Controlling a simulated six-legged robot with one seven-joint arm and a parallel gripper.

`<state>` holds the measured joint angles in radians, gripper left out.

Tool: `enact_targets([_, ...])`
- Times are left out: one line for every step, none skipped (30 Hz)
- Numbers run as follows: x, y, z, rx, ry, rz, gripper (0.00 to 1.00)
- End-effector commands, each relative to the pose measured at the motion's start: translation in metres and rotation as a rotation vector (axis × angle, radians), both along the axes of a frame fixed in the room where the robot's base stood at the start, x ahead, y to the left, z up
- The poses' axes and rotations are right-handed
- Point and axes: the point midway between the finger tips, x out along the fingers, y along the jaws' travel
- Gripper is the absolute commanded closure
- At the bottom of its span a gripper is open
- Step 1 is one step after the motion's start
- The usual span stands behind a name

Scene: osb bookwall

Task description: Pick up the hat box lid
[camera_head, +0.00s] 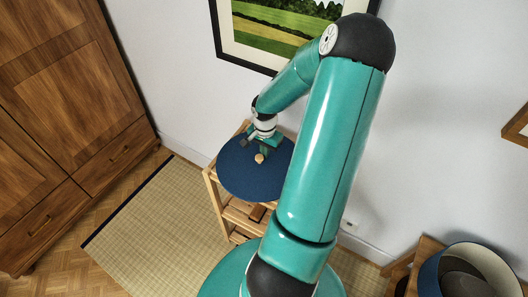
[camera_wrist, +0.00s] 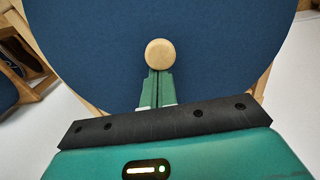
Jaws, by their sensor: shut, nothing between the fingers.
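The hat box lid is a round dark blue disc (camera_head: 240,178) lying flat on a small wooden stand. It has a pale wooden knob (camera_head: 259,158) at its middle. In the wrist view the lid (camera_wrist: 90,45) fills most of the upper picture, and its knob (camera_wrist: 158,53) shows just beyond my fingertips. My gripper (camera_wrist: 157,73) is shut with its two green fingers together and nothing between them. In the head view my gripper (camera_head: 264,150) is over the lid, close to the knob. I cannot tell whether the fingertips touch the knob.
The wooden stand (camera_head: 212,186) is near the wall on a straw mat (camera_head: 155,225). A wooden cabinet (camera_head: 60,110) fills the left. A framed picture (camera_head: 245,65) hangs above. An open round blue container (camera_head: 430,277) with dark contents is at the lower right.

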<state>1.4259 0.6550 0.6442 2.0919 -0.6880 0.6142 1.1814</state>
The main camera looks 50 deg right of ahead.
Motion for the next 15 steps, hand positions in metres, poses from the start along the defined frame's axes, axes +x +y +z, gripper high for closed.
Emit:
enact_targets([-0.0003,0.0035,0.0,0.0,0.0,0.002,1.0])
enact_targets([-0.0003,0.0047,0.0002,0.0,0.0,0.001,1.0])
enact_targets([-0.0002,0.0057,0.0003,0.0,0.0,0.0,1.0])
enact_targets([-0.0003,0.006,0.0003,0.0,0.0,0.0,1.0])
enact_targets([-0.0003,0.0062,0.0003,0.0,0.0,0.0,1.0])
enact_targets([-0.0003,0.0062,0.0003,0.0,0.0,0.0,1.0])
enact_targets([-0.0003,0.0061,0.0003,0.0,0.0,0.0,1.0])
enact_targets([-0.0003,0.0061,0.0004,0.0,0.0,0.0,1.0])
enact_targets([-0.0003,0.0061,0.0003,0.0,0.0,0.0,1.0])
enact_targets([-0.0003,0.0061,0.0003,0.0,0.0,0.0,1.0])
enact_targets([-0.0004,0.0061,0.0003,0.0,0.0,0.0,1.0])
enact_targets([-0.0003,0.0062,0.0003,0.0,0.0,0.0,1.0])
enact_targets([-0.0003,0.0067,0.0004,0.0,0.0,0.001,1.0])
enact_targets([-0.0003,0.0076,0.0004,0.0,0.0,0.001,1.0])
enact_targets([-0.0005,0.0097,0.0005,-0.001,0.001,0.002,1.0])
